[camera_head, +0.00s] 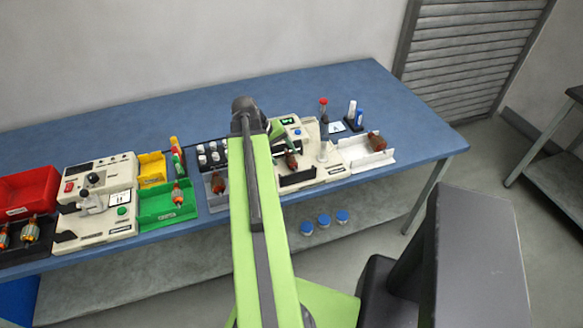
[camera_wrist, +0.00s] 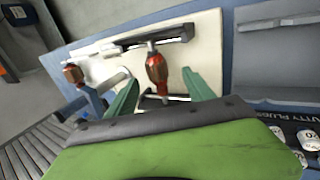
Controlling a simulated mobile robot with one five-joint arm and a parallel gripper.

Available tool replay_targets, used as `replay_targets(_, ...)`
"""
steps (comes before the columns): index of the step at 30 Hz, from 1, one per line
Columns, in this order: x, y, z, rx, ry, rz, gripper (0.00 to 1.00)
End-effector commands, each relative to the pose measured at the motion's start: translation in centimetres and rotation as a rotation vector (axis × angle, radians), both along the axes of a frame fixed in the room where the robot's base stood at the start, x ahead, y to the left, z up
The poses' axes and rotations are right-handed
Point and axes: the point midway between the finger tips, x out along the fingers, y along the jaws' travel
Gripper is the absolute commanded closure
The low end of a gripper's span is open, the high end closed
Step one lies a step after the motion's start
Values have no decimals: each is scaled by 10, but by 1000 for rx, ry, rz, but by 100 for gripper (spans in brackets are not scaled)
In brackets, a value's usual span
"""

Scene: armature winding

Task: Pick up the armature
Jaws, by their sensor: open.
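An armature (camera_head: 291,160) with a reddish-brown body and a metal shaft sits on the cream machine (camera_head: 309,173) in the middle of the bench. In the wrist view the same armature (camera_wrist: 157,72) lies between the two green fingers of my gripper (camera_wrist: 160,80). The fingers stand apart, with a visible gap on each side of it. My gripper is open and holds nothing. I cannot tell how far above the armature the fingertips are. In the head view my green arm and wrist hide part of the machine and the bench behind.
Another armature (camera_head: 376,141) lies in a white tray at the right; one (camera_head: 218,183) stands in a grey tray left of my arm. White-capped bottles (camera_head: 212,153) are close by. A green bin (camera_head: 166,205) and a second machine (camera_head: 98,200) are farther left.

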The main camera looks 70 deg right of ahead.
Motion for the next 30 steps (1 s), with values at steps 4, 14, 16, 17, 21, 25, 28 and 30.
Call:
replay_targets(4,-3,-6,-12,0,0,-1,39)
replay_targets(14,-17,-21,-45,0,0,0,39)
replay_targets(16,-17,-21,-43,0,0,1,39)
replay_targets(17,-17,-21,-43,0,0,1,39)
replay_targets(21,-17,-20,-42,0,0,1,52)
replay_targets(25,-17,-20,-42,0,0,1,69)
replay_targets(28,-16,-20,-43,0,0,1,82)
replay_targets(30,-16,-20,-43,0,0,1,91)
